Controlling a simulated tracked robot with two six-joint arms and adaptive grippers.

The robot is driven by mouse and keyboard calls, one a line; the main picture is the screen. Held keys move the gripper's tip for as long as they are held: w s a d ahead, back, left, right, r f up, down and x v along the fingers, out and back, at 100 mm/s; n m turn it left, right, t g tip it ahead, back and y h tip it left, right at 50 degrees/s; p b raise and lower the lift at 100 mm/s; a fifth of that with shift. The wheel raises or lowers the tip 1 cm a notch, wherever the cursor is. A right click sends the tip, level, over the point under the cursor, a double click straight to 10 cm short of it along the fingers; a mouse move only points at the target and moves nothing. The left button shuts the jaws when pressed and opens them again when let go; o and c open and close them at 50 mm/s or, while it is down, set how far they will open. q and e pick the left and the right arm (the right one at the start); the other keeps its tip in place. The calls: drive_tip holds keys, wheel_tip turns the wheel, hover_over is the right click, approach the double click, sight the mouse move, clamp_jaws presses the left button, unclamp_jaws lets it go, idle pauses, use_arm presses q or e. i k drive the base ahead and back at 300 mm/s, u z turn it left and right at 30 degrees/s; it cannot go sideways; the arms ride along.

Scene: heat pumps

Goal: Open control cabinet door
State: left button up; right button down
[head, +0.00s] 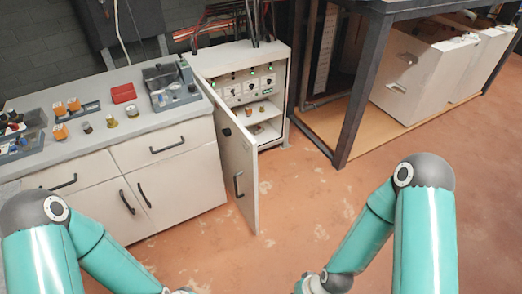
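The control cabinet (280,88) is a pale box standing on the floor in the middle of the head view, right of the counter. Its door (228,148) stands wide open, swung out toward me on its left side. Inside, rows of switches and dials (243,88) show above a shelf with small items. Both teal arms come up from the bottom of the view, apart from the door. Neither gripper is in view; both arms run out at the bottom edge.
A grey-topped counter (90,150) with trays, small parts and a red box (123,93) stands at the left. A dark metal frame (362,85) with white units (410,75) is at the right. The reddish floor (300,210) in front of the cabinet is clear.

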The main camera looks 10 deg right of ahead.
sight(237, 152)
drive_tip(key=u, duration=0.05)
drive_tip(key=i, duration=0.9)
drive_tip(key=u, duration=0.65)
drive_tip(key=i, duration=0.55)
drive_tip(key=z, duration=0.15)
